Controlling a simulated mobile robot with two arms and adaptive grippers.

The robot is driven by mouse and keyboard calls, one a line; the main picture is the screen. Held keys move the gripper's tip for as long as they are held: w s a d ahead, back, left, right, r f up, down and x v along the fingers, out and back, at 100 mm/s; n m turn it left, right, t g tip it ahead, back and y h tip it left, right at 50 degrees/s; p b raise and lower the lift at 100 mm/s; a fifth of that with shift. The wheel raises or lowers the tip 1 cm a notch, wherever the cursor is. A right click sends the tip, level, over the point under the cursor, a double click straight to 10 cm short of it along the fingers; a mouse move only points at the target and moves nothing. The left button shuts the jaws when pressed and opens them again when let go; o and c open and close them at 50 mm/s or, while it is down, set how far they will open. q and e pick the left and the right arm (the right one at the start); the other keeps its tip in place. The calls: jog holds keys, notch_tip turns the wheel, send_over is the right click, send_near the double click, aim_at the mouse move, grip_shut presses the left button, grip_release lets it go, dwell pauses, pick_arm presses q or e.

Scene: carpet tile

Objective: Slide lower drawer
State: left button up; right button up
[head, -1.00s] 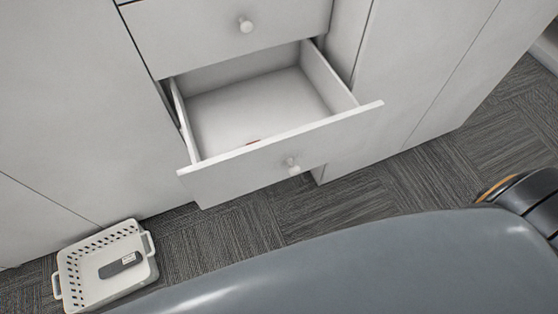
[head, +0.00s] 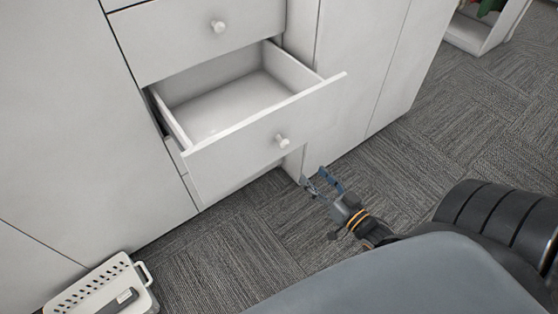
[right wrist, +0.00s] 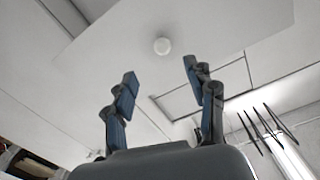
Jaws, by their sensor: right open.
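The lower drawer (head: 240,141) is white and stands pulled out from the white cabinet, its inside visible from above. Its round white knob (head: 282,140) is on the front panel. My right gripper (head: 323,180) is open and empty, low over the carpet, to the right of and below the knob in the head view. In the right wrist view the two fingers (right wrist: 160,75) are spread apart, with the knob (right wrist: 162,46) beyond them and between their tips. The gripper does not appear to touch the knob. My left gripper is not in view.
A closed upper drawer (head: 170,40) with its own knob is above. A white basket (head: 95,290) with a dark item stands on the carpet at lower left. An open white shelf unit (head: 478,35) is at upper right. Carpet to the right is free.

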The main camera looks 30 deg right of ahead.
jog(key=r, duration=0.1)
send_near(287, 147)
jog(key=w, duration=0.9)
jog(key=shift+a+r, duration=0.1)
jog(key=shift+a, duration=0.3)
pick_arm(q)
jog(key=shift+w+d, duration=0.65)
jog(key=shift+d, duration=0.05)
pick_arm(e)
jog(key=shift+w+a, duration=0.1)
jog(key=shift+w, duration=0.75)
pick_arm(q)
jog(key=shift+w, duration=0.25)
pick_arm(e)
grip_shut()
